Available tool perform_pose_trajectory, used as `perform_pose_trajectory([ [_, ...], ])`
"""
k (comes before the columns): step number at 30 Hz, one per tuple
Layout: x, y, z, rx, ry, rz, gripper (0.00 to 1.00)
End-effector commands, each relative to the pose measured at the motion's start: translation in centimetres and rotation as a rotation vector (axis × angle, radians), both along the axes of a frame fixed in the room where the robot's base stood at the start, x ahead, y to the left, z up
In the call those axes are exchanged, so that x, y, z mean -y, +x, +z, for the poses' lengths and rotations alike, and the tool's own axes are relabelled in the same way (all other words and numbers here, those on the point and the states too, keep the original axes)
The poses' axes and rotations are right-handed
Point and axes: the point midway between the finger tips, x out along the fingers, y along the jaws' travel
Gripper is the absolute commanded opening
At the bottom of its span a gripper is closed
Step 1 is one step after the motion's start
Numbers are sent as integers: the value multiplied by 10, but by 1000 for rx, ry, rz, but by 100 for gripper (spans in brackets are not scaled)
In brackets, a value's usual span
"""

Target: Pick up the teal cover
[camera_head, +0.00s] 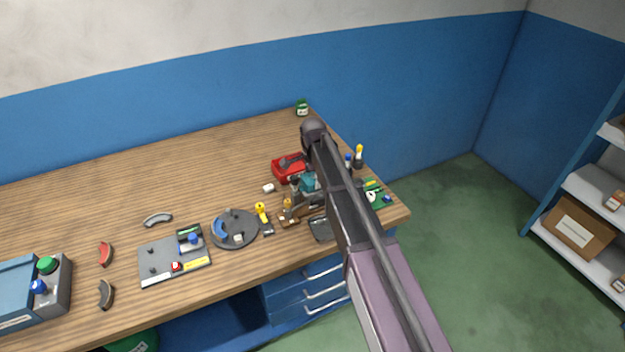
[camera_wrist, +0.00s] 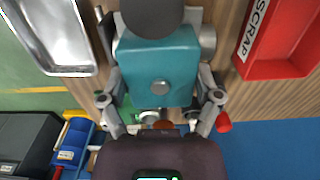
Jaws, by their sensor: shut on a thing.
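The teal cover (camera_wrist: 160,55) fills the middle of the wrist view as a blocky piece with a round grey knob on its face. My gripper (camera_wrist: 161,86) has one finger on each side of it and is shut on it. In the head view the teal cover (camera_head: 308,182) shows only partly beside my arm, near the right end of the wooden bench. My gripper (camera_head: 303,196) is low over the bench there, partly hidden by the arm. I cannot tell whether the cover touches what is under it.
A red SCRAP bin (camera_wrist: 285,65) stands close on one side, and a silver tray (camera_wrist: 58,42) on the other. A dark round part (camera_wrist: 152,16) is at the cover's edge. A grey turntable (camera_head: 236,240) and yellow-handled tool (camera_head: 262,212) lie left. The bench's back left is clear.

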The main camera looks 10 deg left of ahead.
Motion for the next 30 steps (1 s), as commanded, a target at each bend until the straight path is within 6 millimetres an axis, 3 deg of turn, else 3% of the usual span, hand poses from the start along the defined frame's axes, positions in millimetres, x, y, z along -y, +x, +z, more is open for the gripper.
perform_pose_trajectory([
  [11,0,0,18,0,0,0,32],
  [30,0,0,82,0,0,0,32],
])
